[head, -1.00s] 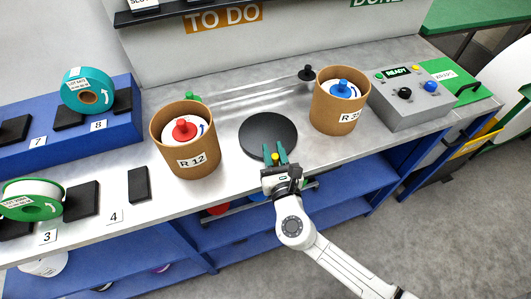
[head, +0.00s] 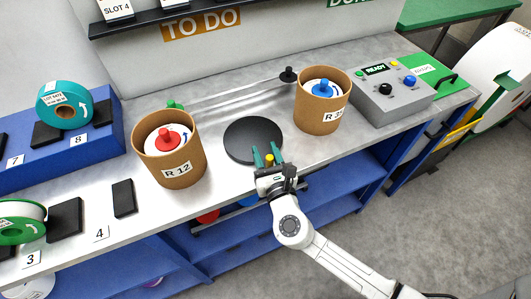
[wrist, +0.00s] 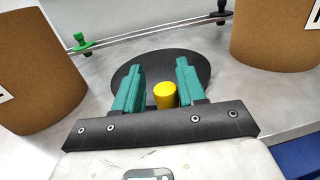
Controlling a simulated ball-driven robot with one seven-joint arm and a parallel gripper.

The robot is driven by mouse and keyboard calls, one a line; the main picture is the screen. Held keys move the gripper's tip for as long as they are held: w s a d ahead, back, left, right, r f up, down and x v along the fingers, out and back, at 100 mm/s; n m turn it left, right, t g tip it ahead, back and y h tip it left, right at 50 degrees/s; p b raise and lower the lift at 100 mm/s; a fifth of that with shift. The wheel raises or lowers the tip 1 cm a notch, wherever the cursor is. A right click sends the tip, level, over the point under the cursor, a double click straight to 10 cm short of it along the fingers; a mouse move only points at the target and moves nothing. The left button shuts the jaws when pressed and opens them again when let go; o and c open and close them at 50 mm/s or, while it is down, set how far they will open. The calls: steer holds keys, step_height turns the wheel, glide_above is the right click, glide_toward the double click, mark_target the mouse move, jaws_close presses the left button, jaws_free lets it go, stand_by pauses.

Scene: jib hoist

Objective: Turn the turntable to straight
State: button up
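The turntable is a flat black disc (head: 250,137) set in the grey metal bench top between two brown drums. It also fills the middle of the wrist view (wrist: 158,68). A short yellow peg (wrist: 165,95) stands at the near edge of the disc, and in the head view it is a small yellow spot (head: 269,159). My gripper (head: 268,155) has its two green fingers apart at the disc's near edge. In the wrist view the peg is between the fingers, closer to the right one, with gaps visible. The peg's base is partly hidden.
Drum R 12 (head: 184,165) with a red knob stands left of the disc. Another drum (head: 318,115) with a blue knob stands right. A rail (head: 230,95) runs behind, between green and black knobs. A grey control box (head: 395,97) reading READY is at right.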

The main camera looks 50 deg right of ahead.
steer(key=shift+o, duration=0.6)
steer(key=shift+a, duration=0.1)
steer(key=shift+s+a+f, duration=0.1)
steer(key=shift+s+a, duration=0.05)
steer(key=shift+s, duration=0.1)
steer(key=b+v, duration=0.1)
steer(key=v, duration=0.9)
steer(key=shift+b, duration=0.4)
steer(key=shift+s, duration=0.1)
